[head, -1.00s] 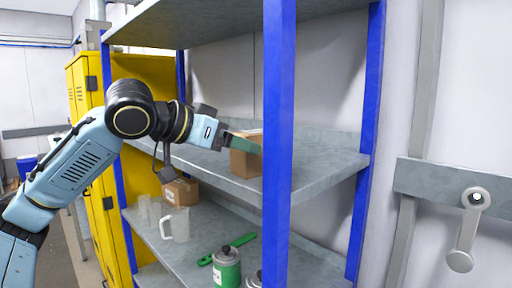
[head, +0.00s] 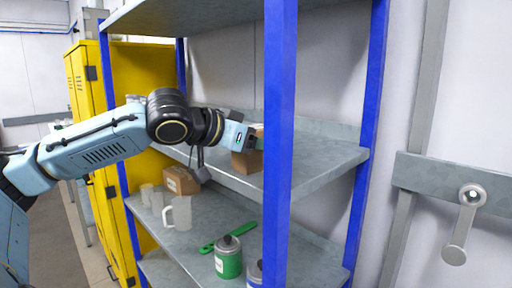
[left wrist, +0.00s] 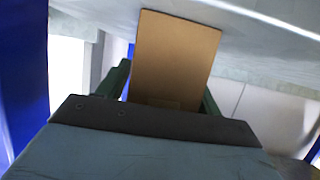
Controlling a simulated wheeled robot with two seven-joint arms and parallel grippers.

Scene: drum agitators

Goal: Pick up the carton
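A brown carton (head: 247,161) stands on the middle shelf, just behind the blue front post, partly hidden by my left gripper (head: 254,138). In the left wrist view the carton (left wrist: 175,58) is close up, between the two green fingers of my left gripper (left wrist: 165,88). One finger is on each side of it. The fingers are spread about the carton's width; I see no clear grip on it. A second brown carton (head: 182,181) sits on the lower shelf. My right gripper is in neither view.
The blue post (head: 279,130) rises right beside my left gripper. The lower shelf holds a clear jug (head: 184,213), a green can (head: 228,257) and a green tool (head: 222,243). The middle shelf (head: 315,163) is bare to the right. A yellow locker (head: 93,160) stands left.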

